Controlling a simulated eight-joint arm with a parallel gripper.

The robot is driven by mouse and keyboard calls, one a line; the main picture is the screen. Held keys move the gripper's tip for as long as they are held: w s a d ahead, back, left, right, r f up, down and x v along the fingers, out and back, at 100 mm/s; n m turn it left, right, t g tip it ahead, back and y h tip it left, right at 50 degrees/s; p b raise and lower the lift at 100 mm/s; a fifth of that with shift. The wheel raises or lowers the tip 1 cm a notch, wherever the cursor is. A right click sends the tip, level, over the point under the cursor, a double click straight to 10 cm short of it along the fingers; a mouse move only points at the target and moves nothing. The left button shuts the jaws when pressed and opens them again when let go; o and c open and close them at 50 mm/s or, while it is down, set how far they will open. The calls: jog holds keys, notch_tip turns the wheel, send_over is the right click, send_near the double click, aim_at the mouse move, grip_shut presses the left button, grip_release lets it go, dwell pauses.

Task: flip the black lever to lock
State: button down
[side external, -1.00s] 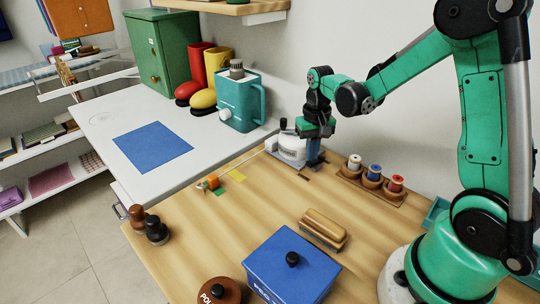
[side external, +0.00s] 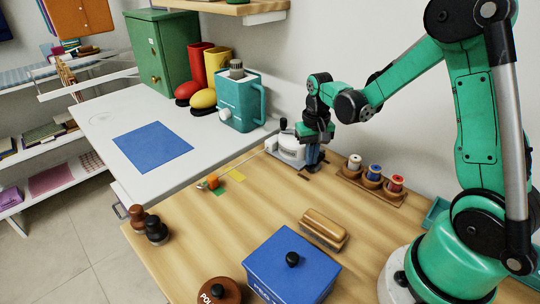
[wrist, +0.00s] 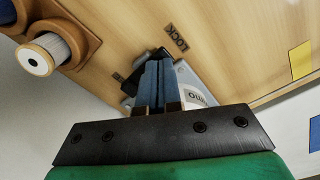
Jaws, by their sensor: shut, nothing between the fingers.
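A white filter vessel (side external: 290,148) stands at the back of the wooden table in the side view. Its grey-white body with lettering (wrist: 199,93) shows beside my fingers in the wrist view. The black lever (wrist: 129,87) shows only in part, dark beside and behind my fingers. I cannot tell its exact angle or whether the fingers touch it. A LOCK label (wrist: 177,38) lies on the table just beyond the fingertips. My gripper (side external: 313,166) is shut and empty, pointing down beside the vessel; its blue fingers (wrist: 151,75) are together.
A rack of thread spools (side external: 373,177) stands close to the right of my gripper. A teal jug (side external: 238,102) is behind left. A brush (side external: 324,229) and a blue box (side external: 291,266) lie nearer the front. The middle of the table is mostly clear.

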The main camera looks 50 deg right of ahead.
jog(key=shift+r, duration=3.5)
jog(key=s+a+r+n+t, duration=0.2)
jog(key=a+n+t, duration=0.1)
jog(key=a, duration=0.3)
jog(key=s+a+r+n+t, duration=0.2)
jog(key=s+a+n+t, duration=0.1)
jog(key=a+t, duration=0.1)
jog(key=shift+s+a, duration=0.2)
jog(key=shift+a, duration=0.65)
jog(key=shift+r, duration=0.1)
